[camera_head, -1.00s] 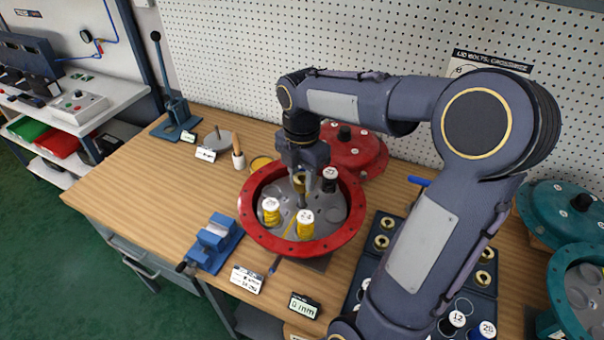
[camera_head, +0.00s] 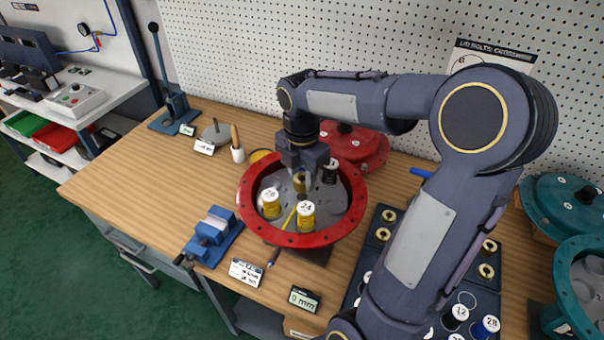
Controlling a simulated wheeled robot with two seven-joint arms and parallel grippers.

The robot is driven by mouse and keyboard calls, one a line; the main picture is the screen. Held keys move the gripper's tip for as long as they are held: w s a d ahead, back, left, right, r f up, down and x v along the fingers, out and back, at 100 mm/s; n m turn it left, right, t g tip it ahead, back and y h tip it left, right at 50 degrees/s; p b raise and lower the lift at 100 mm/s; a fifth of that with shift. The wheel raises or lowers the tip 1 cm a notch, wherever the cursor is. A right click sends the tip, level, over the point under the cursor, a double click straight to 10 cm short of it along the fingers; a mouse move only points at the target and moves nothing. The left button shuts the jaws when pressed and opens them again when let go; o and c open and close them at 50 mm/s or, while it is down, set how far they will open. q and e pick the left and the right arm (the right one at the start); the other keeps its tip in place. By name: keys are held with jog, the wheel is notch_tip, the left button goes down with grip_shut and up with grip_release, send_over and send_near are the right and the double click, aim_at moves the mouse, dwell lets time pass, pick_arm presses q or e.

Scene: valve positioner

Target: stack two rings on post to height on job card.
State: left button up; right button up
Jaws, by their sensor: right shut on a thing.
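My right gripper (camera_head: 302,178) reaches down into the open red round housing (camera_head: 247,212). It is shut on a small brass-coloured piece (camera_head: 299,184), probably a ring, which the fingers partly hide. I cannot tell whether the piece is around a post, as the gripper covers that spot. Several brass rings, such as one by the tray's back (camera_head: 389,216), sit in the dark tray (camera_head: 374,222) at right. White printed cards lie at the bench's front (camera_head: 246,272) and back left (camera_head: 204,146); their text is too small to read. My left gripper is out of view.
Yellow spools with white tops (camera_head: 270,203) (camera_head: 306,217) and a black one (camera_head: 330,172) stand in the housing. A red lid (camera_head: 358,150) lies behind it. A blue vise (camera_head: 211,239) and small display (camera_head: 304,299) are nearby. The bench's left part is mostly clear.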

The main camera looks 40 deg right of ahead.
jog(key=shift+f, duration=0.15)
jog(key=o, duration=1.1)
notch_tip(320, 180, up, 8)
jog(key=shift+f, duration=0.1)
jog(key=shift+s, duration=0.1)
dwell(0.3)
